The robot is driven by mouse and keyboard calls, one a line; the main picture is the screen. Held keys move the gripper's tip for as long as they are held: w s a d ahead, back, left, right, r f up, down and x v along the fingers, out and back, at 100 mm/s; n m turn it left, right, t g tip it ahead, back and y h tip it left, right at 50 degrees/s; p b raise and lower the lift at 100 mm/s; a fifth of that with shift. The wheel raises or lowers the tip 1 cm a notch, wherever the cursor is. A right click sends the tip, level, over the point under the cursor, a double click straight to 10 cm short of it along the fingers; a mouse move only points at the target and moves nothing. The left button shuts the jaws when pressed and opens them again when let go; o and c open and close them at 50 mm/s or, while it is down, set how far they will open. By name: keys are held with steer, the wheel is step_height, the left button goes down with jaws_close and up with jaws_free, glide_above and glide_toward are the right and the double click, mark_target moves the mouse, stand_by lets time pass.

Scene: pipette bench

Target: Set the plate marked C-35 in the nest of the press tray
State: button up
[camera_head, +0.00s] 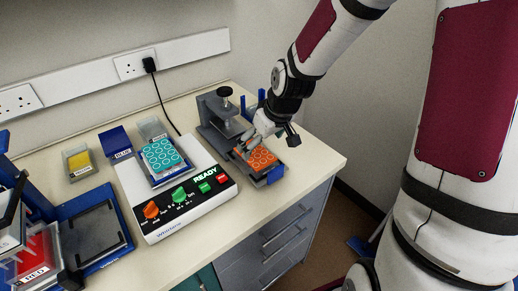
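An orange well plate (262,159) lies on the tray (274,178) of the grey press (221,114), at the right end of the bench. A small white label shows on its front side, but its text is too small to read. I cannot tell whether the plate sits fully down in the nest. A teal well plate (162,158) rests on the white device; its marking is not readable either. My gripper (262,142) is right over the back part of the orange plate, pointing down. Its fingertips are small and partly hidden, so its grip is unclear.
The white device (170,205) with knobs and a READY sign stands left of the press. Blue fixtures (95,235), a red-labelled box (36,258) and a yellow-filled container (79,162) are at the left.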

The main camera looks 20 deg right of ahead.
steer(key=s+r+m+h+p, duration=0.1)
steer(key=s+r+h+p, duration=0.1)
steer(key=s+r, duration=1.25)
steer(key=s+r+m, duration=0.2)
steer(key=s+r, duration=0.5)
steer(key=s, duration=0.3)
steer(key=shift+s+a+m+t+y, duration=0.3)
steer(key=shift+s+t, duration=0.1)
